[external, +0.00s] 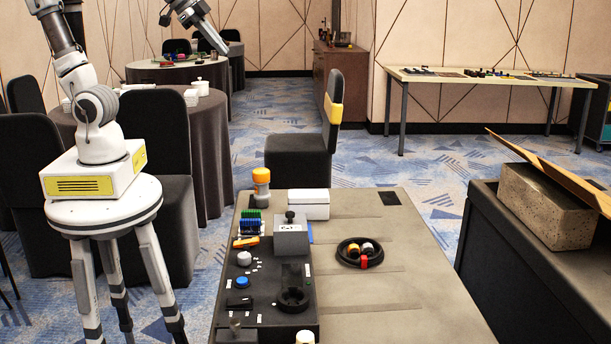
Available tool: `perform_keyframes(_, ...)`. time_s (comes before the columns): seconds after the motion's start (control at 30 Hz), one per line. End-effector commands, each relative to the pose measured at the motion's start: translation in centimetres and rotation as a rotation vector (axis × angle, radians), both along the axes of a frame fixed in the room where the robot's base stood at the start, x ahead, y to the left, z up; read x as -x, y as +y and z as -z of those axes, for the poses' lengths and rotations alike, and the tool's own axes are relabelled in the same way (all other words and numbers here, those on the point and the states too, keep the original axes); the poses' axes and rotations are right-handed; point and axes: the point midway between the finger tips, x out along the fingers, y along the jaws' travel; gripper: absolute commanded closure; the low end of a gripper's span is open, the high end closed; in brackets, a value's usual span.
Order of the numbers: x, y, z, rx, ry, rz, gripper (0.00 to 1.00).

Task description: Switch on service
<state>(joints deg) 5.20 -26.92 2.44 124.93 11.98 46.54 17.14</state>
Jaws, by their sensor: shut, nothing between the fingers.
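A dark control panel (262,318) lies along the left side of the grey table. It carries a blue round button (242,282), a pale round knob (244,258), a black rocker-like part (240,303) and a grey box with a black knob on top (291,236). A black round socket (292,299) is at its right. The small white labels are too small to read, so I cannot tell which control is service. My gripper (223,47) is shut and empty, high above and behind the panel, at the top of the view.
An orange-topped cylinder (261,183) and a white box (309,204) stand at the table's far end. A black ring tray (343,259) holds small cylinders. A black chair (300,160) is behind the table. A stone-like box (543,207) with a leaning board is at right.

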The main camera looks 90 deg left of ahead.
Motion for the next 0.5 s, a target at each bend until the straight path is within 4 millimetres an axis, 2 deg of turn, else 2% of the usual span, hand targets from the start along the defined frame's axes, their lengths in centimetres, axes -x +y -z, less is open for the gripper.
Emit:
perform_keyframes(0.03,-1.9,0.0,1.0,-0.050,-0.011,0.047,1.00)
perform_keyframes(0.13,-5.5,0.1,0.8,-0.159,-0.039,0.142,1.00)
perform_keyframes(0.23,-8.5,-1.4,1.1,-0.225,-0.033,0.235,1.00)
perform_keyframes(0.37,-10.7,-5.9,3.4,-0.219,0.031,0.343,1.00)
perform_keyframes(0.5,-12.3,-11.5,6.6,-0.211,0.108,0.456,1.00)
